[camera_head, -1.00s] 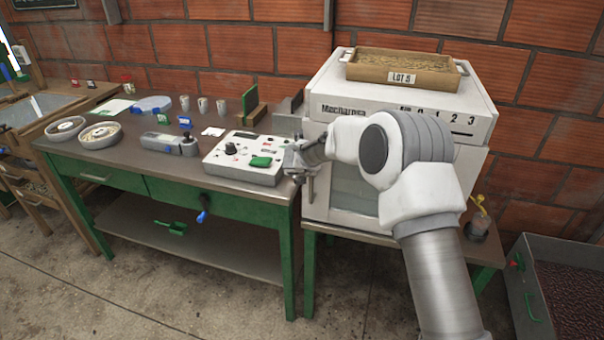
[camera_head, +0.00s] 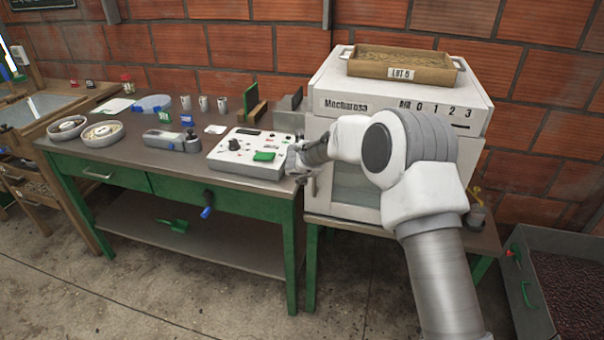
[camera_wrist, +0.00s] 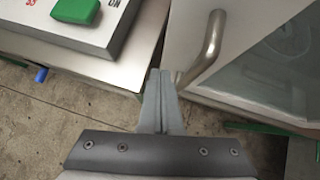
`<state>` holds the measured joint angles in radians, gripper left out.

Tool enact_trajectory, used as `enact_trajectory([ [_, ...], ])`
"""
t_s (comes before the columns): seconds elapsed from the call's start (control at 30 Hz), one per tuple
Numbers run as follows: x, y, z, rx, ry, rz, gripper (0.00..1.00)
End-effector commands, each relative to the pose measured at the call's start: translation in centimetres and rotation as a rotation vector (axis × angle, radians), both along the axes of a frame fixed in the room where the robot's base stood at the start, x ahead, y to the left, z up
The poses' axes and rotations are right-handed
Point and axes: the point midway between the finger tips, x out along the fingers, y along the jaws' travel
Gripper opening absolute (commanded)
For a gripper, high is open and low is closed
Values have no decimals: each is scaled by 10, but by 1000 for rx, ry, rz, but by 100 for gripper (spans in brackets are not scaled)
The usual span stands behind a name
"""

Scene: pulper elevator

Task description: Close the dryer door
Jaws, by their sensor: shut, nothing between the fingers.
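The white dryer (camera_head: 326,104), labelled Mecharosa, stands on a low table at the right of the bench. Its door (camera_head: 354,190) has a glass window and is partly hidden behind my arm. The door looks shut or nearly shut; I cannot tell whether a small gap is left. In the wrist view the door's metal bar handle (camera_wrist: 211,48) is at the upper right. My gripper (camera_wrist: 160,73) is shut and empty, just left of the handle's lower end. I cannot tell whether it touches the handle or door. In the head view my gripper (camera_head: 296,160) is by the dryer's front left edge.
A control box (camera_head: 240,150) with a green switch sits on the bench left of my gripper. A wooden tray (camera_head: 400,66) marked LOT 5 lies on the dryer. A bin of dark beans (camera_head: 575,290) stands at the lower right. The floor in front is clear.

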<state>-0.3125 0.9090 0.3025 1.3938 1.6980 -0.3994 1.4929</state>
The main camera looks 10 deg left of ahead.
Motion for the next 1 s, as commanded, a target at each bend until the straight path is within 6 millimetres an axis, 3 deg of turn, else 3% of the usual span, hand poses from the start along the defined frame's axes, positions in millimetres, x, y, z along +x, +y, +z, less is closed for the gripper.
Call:
enact_trajectory([
  [0.1, -2, -1, 3, 1, 0, 2, 0],
  [0.5, -57, 2, 56, 1, 1, 2, 0],
  [0.77, -70, 2, 74, -5, -6, 12, 0],
  [0.87, -69, -1, 94, -38, -50, 78, 0],
  [1.0, -71, -13, 150, -165, -182, 286, 0],
])
